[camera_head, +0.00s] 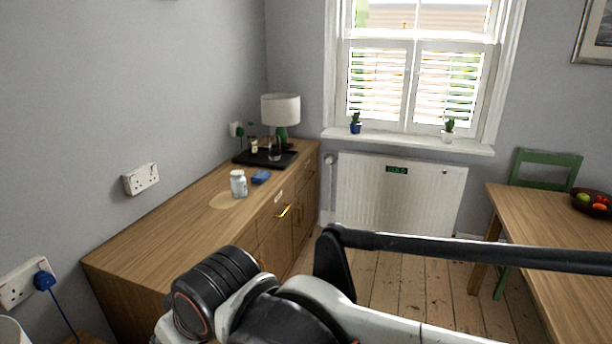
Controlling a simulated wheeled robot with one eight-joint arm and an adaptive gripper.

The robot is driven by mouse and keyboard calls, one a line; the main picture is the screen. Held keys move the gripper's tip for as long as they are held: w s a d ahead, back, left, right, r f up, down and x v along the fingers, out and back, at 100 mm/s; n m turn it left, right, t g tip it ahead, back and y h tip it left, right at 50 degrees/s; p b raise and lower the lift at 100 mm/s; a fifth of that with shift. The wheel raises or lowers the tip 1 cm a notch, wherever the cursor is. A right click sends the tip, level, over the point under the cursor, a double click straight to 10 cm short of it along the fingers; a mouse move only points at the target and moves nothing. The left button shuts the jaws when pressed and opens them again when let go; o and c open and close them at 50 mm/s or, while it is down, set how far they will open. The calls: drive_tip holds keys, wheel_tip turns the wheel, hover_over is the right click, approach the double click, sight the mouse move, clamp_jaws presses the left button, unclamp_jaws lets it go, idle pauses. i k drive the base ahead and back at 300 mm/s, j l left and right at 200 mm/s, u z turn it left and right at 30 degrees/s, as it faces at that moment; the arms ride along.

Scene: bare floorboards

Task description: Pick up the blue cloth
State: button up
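A small blue folded item that looks like the blue cloth (261,177) lies on top of the wooden sideboard (160,230). It sits just right of a white jar (238,184) and in front of a black tray (243,158). Nothing covers it. My arm crosses the bottom of the head view, well nearer than the cloth. My gripper is not in view.
A lamp (281,112) stands at the sideboard's far end. Bottles and a glass (274,149) are on the tray. A wooden table (535,228) with a fruit bowl (592,202) and a green chair (546,168) stand at right. Bare floor (400,287) lies between.

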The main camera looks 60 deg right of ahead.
sight(260, 177)
drive_tip(key=z, duration=1.35)
